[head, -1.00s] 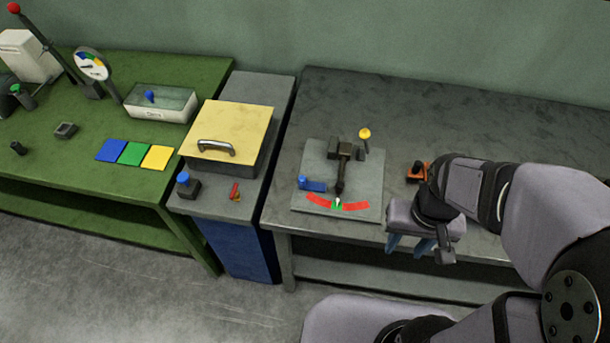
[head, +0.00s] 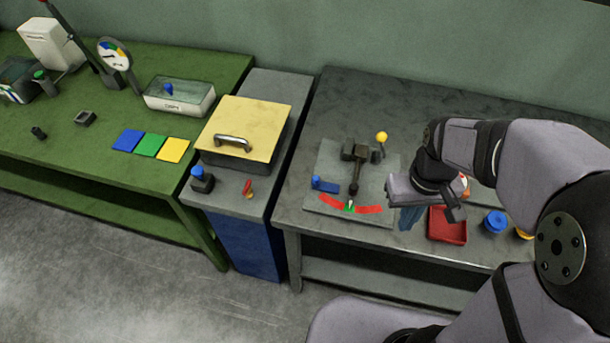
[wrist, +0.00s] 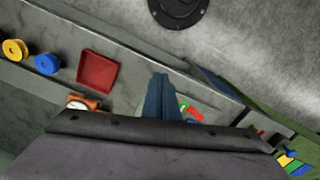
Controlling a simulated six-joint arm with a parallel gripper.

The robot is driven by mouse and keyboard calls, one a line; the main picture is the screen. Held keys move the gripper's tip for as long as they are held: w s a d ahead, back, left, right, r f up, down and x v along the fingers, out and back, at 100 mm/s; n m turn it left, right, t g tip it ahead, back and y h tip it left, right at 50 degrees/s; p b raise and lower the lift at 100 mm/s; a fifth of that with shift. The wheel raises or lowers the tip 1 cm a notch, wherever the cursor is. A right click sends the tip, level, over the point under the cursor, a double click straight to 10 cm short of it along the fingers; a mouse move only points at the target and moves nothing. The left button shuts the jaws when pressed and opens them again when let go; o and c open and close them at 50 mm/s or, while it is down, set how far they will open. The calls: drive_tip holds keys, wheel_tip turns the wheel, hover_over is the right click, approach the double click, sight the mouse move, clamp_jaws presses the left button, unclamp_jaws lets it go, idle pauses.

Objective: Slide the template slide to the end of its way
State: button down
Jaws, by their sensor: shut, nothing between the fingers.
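I cannot tell for sure which part is the template slide. A grey plate (head: 325,168) on the grey bench carries a dark lever (head: 356,172), a yellow ball knob (head: 382,137), a small blue block (head: 325,185) and a red-green-red arc (head: 368,210). The lever's tip is at the green part. My gripper (head: 408,218) has blue fingers, shut and empty, just right of the plate's front corner in the head view. In the wrist view the fingers (wrist: 158,98) point down beside the arc (wrist: 192,112); most of the plate is hidden.
A red tray (head: 447,226), a blue spool (head: 495,222) and a yellow spool (head: 524,234) are right of my gripper. An orange device (wrist: 84,102) shows in the wrist view. Left are a yellow-lidded box (head: 245,122) and a green bench (head: 60,148).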

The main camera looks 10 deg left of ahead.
drive_tip(key=w+a+n, duration=0.6)
drive_tip(key=w+a, duration=0.2)
drive_tip(key=n+h+b, duration=0.2)
drive_tip(key=n, duration=0.5)
hover_over(316, 182)
drive_tip(key=a, duration=0.1)
drive_tip(key=s+a+f+n+t, duration=0.1)
drive_tip(key=a+n, duration=0.3)
drive_tip(key=a, duration=0.4)
drive_tip(key=shift+s+a+f+b, duration=0.15)
drive_tip(key=shift+s+a+b, duration=0.15)
drive_tip(key=shift+a+b, duration=0.1)
drive_tip(key=shift+d+f, duration=0.1)
drive_tip(key=p+x, duration=0.2)
drive_tip(key=x, duration=0.7)
drive_tip(key=shift+d, duration=0.2)
drive_tip(key=d, duration=0.1)
drive_tip(key=p, duration=0.1)
drive_tip(key=d+p, duration=0.1)
drive_tip(key=shift+w+d+f, duration=0.25)
drive_tip(key=shift+w+d, duration=0.1)
drive_tip(key=shift+w+d+f, duration=0.15)
drive_tip(key=shift+w+d, duration=0.05)
drive_tip(key=shift+d, duration=0.4)
